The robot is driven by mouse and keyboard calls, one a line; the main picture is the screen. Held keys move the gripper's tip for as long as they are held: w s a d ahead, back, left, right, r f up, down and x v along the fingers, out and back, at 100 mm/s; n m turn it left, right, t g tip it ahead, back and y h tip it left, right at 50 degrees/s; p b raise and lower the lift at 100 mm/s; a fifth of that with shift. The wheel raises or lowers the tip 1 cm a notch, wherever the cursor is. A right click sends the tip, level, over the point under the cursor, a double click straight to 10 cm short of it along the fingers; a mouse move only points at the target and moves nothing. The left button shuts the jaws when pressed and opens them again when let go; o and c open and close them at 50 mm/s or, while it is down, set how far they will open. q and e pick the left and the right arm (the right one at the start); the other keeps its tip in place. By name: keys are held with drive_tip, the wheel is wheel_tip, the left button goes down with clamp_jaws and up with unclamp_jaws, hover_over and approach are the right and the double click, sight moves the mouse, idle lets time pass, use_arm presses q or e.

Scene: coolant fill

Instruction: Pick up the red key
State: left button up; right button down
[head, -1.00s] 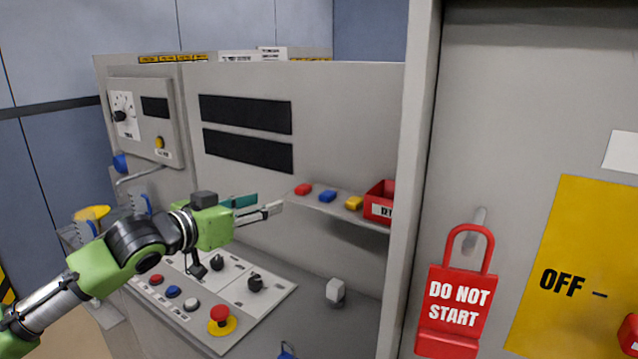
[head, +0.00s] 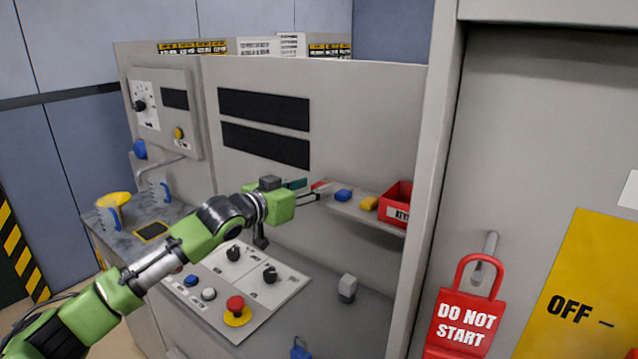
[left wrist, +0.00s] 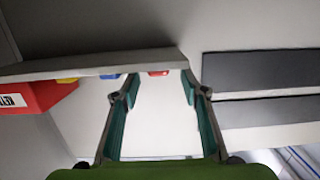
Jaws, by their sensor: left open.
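The red key (head: 319,186) lies at the left end of the small grey shelf, partly hidden by my left gripper (head: 316,191) in the head view. My left gripper is open and empty, with its fingers pointing at the shelf. In the left wrist view the red key (left wrist: 158,73) shows at the shelf edge, between the two fingertips of the gripper (left wrist: 155,88) and beyond them. I cannot tell whether a finger touches it. My right gripper is not in view.
On the shelf (head: 352,212), a blue key (head: 343,195), a yellow key (head: 369,203) and a red bin (head: 397,199) stand to the right of the red key. A control panel with a red button (head: 236,304) lies below. A grey cabinet frame (head: 432,180) stands right of the shelf.

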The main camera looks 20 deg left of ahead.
sight(319, 185)
use_arm(q)
drive_tip(key=x, duration=0.2)
drive_tip(key=shift+w+d+r+p, duration=0.1)
drive_tip(key=shift+w+d+p, duration=0.1)
drive_tip(key=shift+p, duration=0.15)
drive_tip(key=shift+w+d, duration=0.1)
drive_tip(key=shift+w, duration=0.3)
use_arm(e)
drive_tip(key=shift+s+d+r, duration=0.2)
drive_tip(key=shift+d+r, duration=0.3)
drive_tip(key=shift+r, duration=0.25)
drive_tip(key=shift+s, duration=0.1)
use_arm(q)
drive_tip(key=c, duration=1)
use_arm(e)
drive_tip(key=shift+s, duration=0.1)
use_arm(q)
drive_tip(key=shift+o, duration=0.2)
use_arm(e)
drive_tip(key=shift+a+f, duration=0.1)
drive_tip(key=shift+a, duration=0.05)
